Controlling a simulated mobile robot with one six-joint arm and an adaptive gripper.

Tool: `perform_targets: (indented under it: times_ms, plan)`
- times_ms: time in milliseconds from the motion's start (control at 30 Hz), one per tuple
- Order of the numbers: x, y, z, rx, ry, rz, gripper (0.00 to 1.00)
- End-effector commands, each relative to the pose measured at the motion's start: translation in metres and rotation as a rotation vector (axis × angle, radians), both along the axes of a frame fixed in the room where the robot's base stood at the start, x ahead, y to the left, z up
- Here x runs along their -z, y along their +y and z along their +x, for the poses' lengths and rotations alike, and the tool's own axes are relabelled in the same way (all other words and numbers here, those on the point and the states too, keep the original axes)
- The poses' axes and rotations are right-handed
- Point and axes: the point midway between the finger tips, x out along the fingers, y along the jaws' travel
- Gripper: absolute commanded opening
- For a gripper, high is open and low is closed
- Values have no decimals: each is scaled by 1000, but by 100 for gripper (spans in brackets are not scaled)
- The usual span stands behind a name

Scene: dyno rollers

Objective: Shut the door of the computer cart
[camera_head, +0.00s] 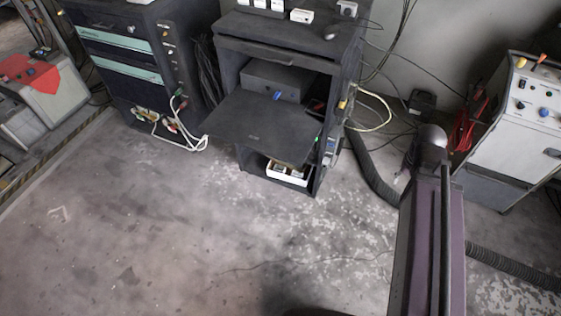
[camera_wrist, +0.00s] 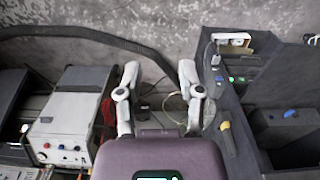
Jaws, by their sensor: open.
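The computer cart (camera_head: 230,55) is a dark cabinet at the top middle of the head view. Its door (camera_head: 262,128) is a dark flat panel, open and lying about level, sticking out from the front below an inner dark box (camera_head: 279,78). In the wrist view the cart's side (camera_wrist: 228,140) fills the right, seen from close by; I cannot clearly make out the door's edges there. My gripper (camera_wrist: 158,70) is open and empty, to the side of the cart and apart from the door. In the head view my arm hides most of the gripper.
A dark drawer cabinet (camera_head: 133,60) stands left of the cart. A white instrument unit (camera_head: 520,115) stands at the right. Loose cables (camera_head: 375,115) and a black hose (camera_head: 372,170) lie beside the cart. The floor (camera_head: 170,230) in front is clear.

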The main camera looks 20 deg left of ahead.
Motion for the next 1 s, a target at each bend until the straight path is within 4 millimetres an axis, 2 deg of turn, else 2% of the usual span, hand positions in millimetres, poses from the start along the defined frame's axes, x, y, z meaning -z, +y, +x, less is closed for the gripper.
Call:
perform_targets:
  times_ms: [33,267,500,1000]
  plan:
    - [11,0,5,7,-17,-4,48]
    - [46,2,36,57,-148,-27,48]
    - [84,8,76,109,-328,-42,48]
    - [142,33,152,188,-708,0,48]
